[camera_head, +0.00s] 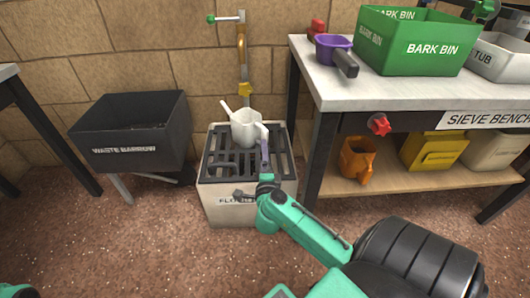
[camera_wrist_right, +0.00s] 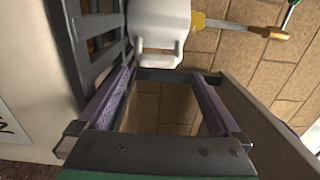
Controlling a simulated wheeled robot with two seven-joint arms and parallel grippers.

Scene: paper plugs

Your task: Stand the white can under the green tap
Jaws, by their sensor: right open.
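The white can (camera_head: 246,128) stands upright on the dark grate of a pale stand (camera_head: 222,212), below the yellow nozzle (camera_head: 245,89) of the green-handled tap (camera_head: 212,19) on the wall. Whether it sits exactly under the nozzle I cannot tell. My right gripper (camera_head: 245,162) is open and low over the grate, in front of the can. In the right wrist view, its purple-padded fingers (camera_wrist_right: 160,82) are apart with nothing between them, and the can's handle (camera_wrist_right: 158,52) lies just beyond the tips. My left gripper is out of view.
A dark waste barrow (camera_head: 130,150) stands left of the stand. The sieve bench (camera_head: 385,100) is close on the right, with a green bark bin (camera_head: 410,48) and a purple pan (camera_head: 333,45) on top. An orange jug (camera_head: 356,158) is on its lower shelf.

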